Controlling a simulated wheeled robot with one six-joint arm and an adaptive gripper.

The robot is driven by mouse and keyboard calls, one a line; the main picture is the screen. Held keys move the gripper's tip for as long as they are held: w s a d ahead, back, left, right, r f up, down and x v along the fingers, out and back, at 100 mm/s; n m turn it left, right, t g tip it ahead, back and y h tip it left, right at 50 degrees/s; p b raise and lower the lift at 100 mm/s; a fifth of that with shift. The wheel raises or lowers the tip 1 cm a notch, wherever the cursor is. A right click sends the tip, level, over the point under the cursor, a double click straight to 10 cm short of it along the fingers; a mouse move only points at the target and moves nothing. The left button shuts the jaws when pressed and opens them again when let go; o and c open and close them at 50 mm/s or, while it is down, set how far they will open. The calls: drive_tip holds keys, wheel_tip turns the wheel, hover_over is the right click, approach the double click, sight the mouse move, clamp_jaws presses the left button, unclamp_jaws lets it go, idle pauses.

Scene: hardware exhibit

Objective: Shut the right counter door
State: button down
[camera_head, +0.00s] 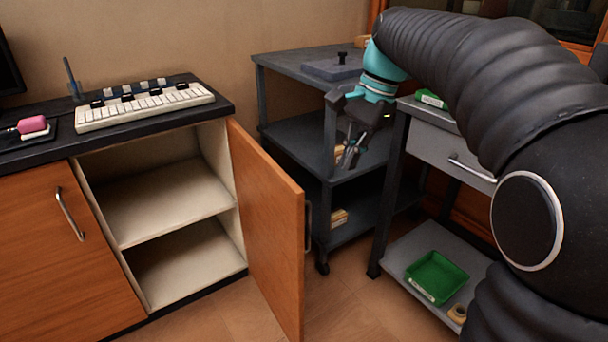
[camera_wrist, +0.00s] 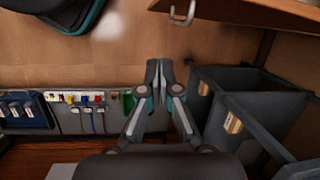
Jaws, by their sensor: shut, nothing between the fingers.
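The right counter door (camera_head: 268,230) is a wooden panel that stands wide open in the head view, swung out from the counter (camera_head: 120,119). Its handle (camera_head: 308,226) is on the face turned away from the cabinet opening. In the wrist view the door (camera_wrist: 240,12) is at the top right, with its hooked handle (camera_wrist: 183,14). My gripper (camera_head: 349,158) is to the right of the door and above its top edge in the head view, apart from it. In the wrist view my gripper (camera_wrist: 158,68) has its fingertips together, with nothing between them.
The left counter door (camera_head: 55,240) is shut. The open cabinet shows an empty shelf (camera_head: 165,203). A dark shelf cart (camera_head: 285,62) stands behind my gripper. A grey workbench (camera_head: 440,150) with a green tray (camera_head: 436,277) is at the right. Floor (camera_head: 345,315) is clear right of the door.

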drive_tip(key=m+g, duration=0.1)
drive_tip(key=m, duration=0.1)
approach(309, 203)
drive_tip(key=shift+g+y, duration=0.3)
drive_tip(key=x, duration=0.2)
drive_tip(key=b+x, duration=0.1)
drive_tip(key=x, duration=0.1)
drive_tip(key=b+x, duration=0.1)
drive_tip(key=x, duration=0.1)
drive_tip(key=shift+s+a+f, duration=0.1)
drive_tip(key=shift+a+f, duration=0.15)
drive_tip(key=shift+a, duration=0.15)
drive_tip(key=shift+s+a, duration=0.3)
drive_tip(key=shift+a, duration=0.2)
